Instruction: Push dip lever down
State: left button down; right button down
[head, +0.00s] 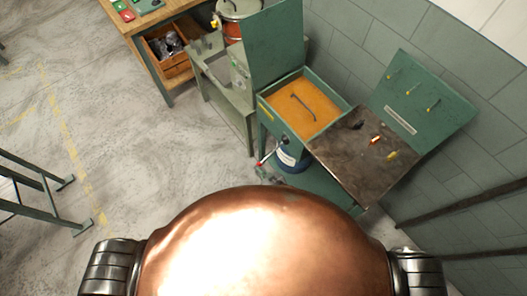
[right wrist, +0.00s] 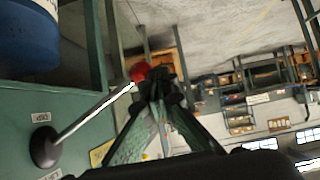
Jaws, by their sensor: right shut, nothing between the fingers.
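The dip lever is a thin metal rod with a red knob (right wrist: 139,71) and a round black pivot (right wrist: 44,147) on a green panel. In the right wrist view the rod slants up and right from the pivot to the knob. In the head view the lever (head: 267,157) shows small on the front of the green oil-tank station, its knob at the lower left. My right gripper (right wrist: 160,84) is shut and empty. Its fingertips are right beside the knob and overlap its edge in the picture; I cannot tell whether they touch. My left gripper is not in view.
The green station holds an orange-brown tank (head: 318,104) with a dark hooked rod. A dark worktop (head: 345,165) with small tools joins it at right. A blue drum (right wrist: 27,35) stands near the lever. A wooden bench (head: 160,15) is at the back left. Open floor lies left.

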jog(key=s+d+r+p, duration=0.1)
jog(key=s+r+p, duration=0.3)
jog(key=s+r, duration=0.3)
jog(key=shift+s+d+r, duration=0.3)
jog(key=shift+s+r, duration=0.05)
jog(key=shift+s, duration=1.4)
